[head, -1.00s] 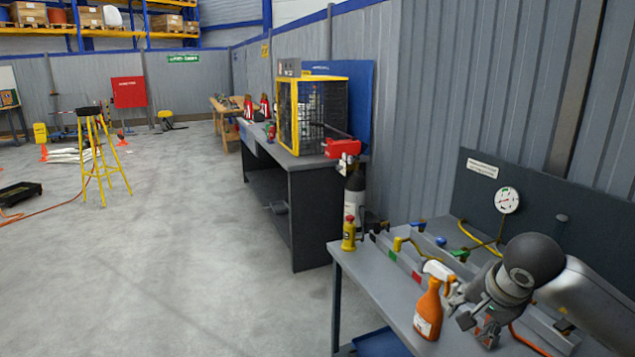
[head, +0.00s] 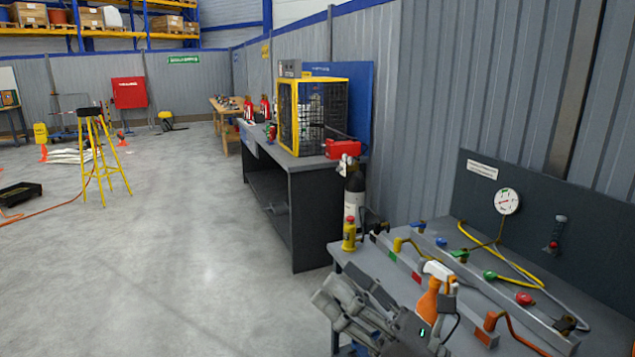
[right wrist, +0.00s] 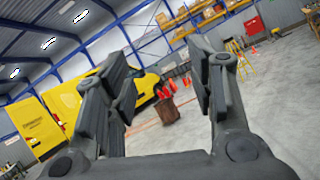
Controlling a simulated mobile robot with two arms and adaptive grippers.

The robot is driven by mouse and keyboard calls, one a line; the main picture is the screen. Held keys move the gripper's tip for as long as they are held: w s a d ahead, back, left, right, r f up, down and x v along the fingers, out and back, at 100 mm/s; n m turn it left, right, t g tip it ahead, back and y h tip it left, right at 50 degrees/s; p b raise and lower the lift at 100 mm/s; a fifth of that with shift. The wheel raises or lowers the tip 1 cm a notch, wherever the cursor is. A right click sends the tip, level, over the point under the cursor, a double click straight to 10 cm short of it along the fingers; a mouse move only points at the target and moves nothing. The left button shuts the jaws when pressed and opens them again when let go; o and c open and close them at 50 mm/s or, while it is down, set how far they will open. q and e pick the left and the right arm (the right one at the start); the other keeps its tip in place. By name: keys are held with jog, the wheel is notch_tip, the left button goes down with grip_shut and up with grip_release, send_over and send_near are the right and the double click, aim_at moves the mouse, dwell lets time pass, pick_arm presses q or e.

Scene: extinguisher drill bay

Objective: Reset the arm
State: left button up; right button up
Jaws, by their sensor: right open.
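My right gripper (head: 336,292) is low in the middle of the head view, in front of the near edge of the grey bench (head: 465,337). Its fingers point up and to the left, spread apart, with nothing between them. In the right wrist view the open fingers (right wrist: 160,75) frame only the distant hall. The orange spray bottle (head: 430,300) stands on the bench just behind the gripper, which hides its lower part. I cannot tell whether they touch. My left gripper is in neither view.
The bench carries hose fittings, a red knob (head: 524,298) and a gauge (head: 507,201) on its back panel. A yellow-framed cage (head: 312,115) sits on the far bench.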

jog(key=w+d+f+m+t+h, duration=0.1)
jog(key=d+f+m+t+h, duration=0.2)
jog(key=d+f+m+h, duration=0.8)
jog(key=w+d+f+m+t+h, duration=0.25)
jog(key=d+m+h, duration=0.4)
jog(key=m, duration=1.05)
jog(key=s+d+f+m+g+h, duration=0.1)
jog(key=s+f+m+g+h, duration=0.1)
jog(key=s+f+m+g, duration=0.45)
jog(key=s+f+m+g+h, duration=0.1)
jog(key=s+f+m+g, duration=0.15)
jog(key=f, duration=0.65)
jog(key=s+a+f+m+g+y, duration=0.1)
jog(key=s+f+m+g, duration=0.15)
jog(key=s+f, duration=0.4)
jog(key=s+a+f+m+g+y, duration=0.15)
jog(key=s+f+g, duration=0.25)
jog(key=s, duration=0.6)
notch_tip(320, 180, down, 29)
jog(key=s+g+b, duration=0.1)
jog(key=s+b, duration=0.1)
jog(key=b, duration=0.1)
jog(key=s+d+f+b, duration=0.1)
jog(key=s+f, duration=0.7)
jog(key=s+d+f+g+b, duration=0.1)
jog(key=s+d+f, duration=0.1)
jog(key=s+f, duration=0.6)
jog(key=shift+s+d+f+n+g+h, duration=0.15)
jog(key=shift+d+f+n+g+h, duration=0.2)
jog(key=shift+f, duration=0.25)
